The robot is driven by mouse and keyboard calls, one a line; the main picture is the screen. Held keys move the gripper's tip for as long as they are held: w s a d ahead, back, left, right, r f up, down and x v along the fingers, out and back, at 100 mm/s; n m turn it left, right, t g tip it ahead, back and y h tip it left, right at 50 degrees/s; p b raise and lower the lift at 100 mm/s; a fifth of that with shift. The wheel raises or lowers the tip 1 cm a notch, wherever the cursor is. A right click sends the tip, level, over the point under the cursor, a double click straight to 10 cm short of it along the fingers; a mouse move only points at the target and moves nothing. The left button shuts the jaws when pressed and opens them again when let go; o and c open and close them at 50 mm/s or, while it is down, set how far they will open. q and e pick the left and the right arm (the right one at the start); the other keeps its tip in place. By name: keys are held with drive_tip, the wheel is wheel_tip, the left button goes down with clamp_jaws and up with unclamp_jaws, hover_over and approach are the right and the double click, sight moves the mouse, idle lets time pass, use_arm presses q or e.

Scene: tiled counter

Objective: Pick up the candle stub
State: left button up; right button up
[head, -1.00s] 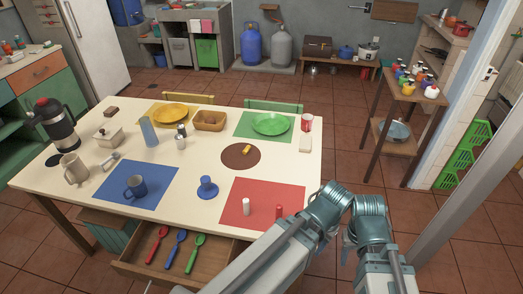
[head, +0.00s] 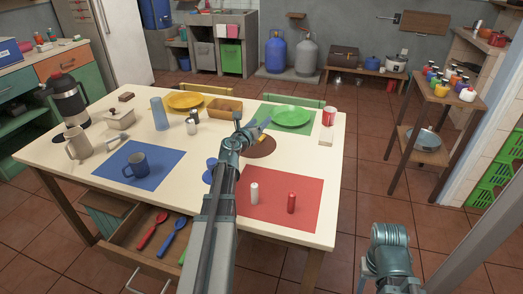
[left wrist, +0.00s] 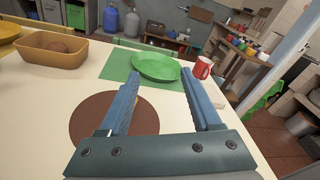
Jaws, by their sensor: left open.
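A small yellow stub, which I take to be the candle stub, lay on the brown round mat (head: 262,149) in the earlier head view. It is now mostly hidden behind my left gripper (head: 258,127), so I cannot tell its exact place. The left gripper is open over the mat, pointing toward the green plate (head: 290,117). In the left wrist view, its two blue fingers (left wrist: 163,98) are spread with nothing seen held, beside the brown mat (left wrist: 90,118). The right arm shows at the lower right; its gripper is out of view.
A red mat (head: 272,213) holds a white cylinder (head: 254,193) and a red cylinder (head: 291,202). A blue mug (head: 137,164) stands at left. A drawer hangs open in front.

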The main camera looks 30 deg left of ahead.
sight(253, 149)
use_arm(q)
drive_tip(key=s+a+f+m+g, duration=0.1)
drive_tip(key=f+m, duration=0.1)
drive_tip(key=f, duration=0.1)
drive_tip(key=s+a+f+m+g+h+b, duration=0.1)
drive_tip(key=s+a+f+m, duration=0.1)
drive_tip(key=f, duration=0.1)
drive_tip(key=s+a+f+m+g+h+b, duration=0.1)
drive_tip(key=a+f, duration=0.1)
drive_tip(key=f, duration=0.1)
drive_tip(key=shift+s+f+m, duration=0.15)
drive_tip(key=shift+m, duration=0.25)
drive_tip(key=b+x, duration=0.2)
drive_tip(key=x, duration=0.4)
drive_tip(key=shift+w+d+f, duration=0.1)
drive_tip(key=shift+w+f, duration=0.1)
drive_tip(key=shift+w+b, duration=0.3)
use_arm(e)
wheel_tip(253, 149, down, 6)
drive_tip(key=shift+r, duration=0.2)
use_arm(q)
drive_tip(key=b+x, duration=0.1)
drive_tip(key=x, duration=0.4)
drive_tip(key=shift+w+d+r+b, duration=0.1)
drive_tip(key=shift+b, duration=0.25)
use_arm(e)
drive_tip(key=shift+f, duration=0.85)
use_arm(q)
drive_tip(key=shift+c, duration=0.3)
clamp_jaws()
